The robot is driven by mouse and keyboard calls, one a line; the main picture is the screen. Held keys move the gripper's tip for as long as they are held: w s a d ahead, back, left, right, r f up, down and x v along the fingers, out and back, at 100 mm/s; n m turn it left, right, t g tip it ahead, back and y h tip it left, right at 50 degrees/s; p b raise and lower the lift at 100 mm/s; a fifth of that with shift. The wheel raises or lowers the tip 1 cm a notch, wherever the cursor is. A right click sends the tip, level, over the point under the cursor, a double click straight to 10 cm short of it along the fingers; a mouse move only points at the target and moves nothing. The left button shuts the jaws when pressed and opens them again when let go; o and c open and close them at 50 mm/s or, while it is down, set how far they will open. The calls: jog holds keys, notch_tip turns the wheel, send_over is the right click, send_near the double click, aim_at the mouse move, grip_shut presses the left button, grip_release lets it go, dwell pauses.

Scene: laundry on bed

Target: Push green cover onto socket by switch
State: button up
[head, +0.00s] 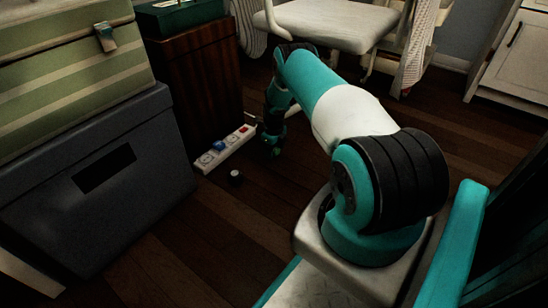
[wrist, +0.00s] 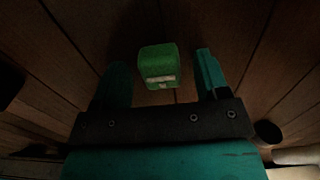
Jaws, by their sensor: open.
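The green cover (wrist: 158,62) is a small block with a pale band on its side. In the wrist view it lies between my open fingers, with a gap on both sides. My gripper (wrist: 163,76) points down at the wood floor. In the head view my gripper (head: 271,143) is low, just right of the white power strip (head: 207,161), and I cannot pick out the green cover there. The strip lies on the floor with a blue cover (head: 220,146) on it and a red switch (head: 244,129) near its far end.
A small dark cylinder with a white top (head: 236,176) stands in front of the strip. A dark grey box (head: 100,210) and a brown wooden cabinet (head: 205,85) stand to the left. A white chair (head: 335,25) is behind.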

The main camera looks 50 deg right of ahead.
dwell(0.3)
jog(key=c, duration=1)
jog(key=shift+o, duration=0.2)
notch_tip(320, 180, up, 10)
jog(key=p, duration=0.7)
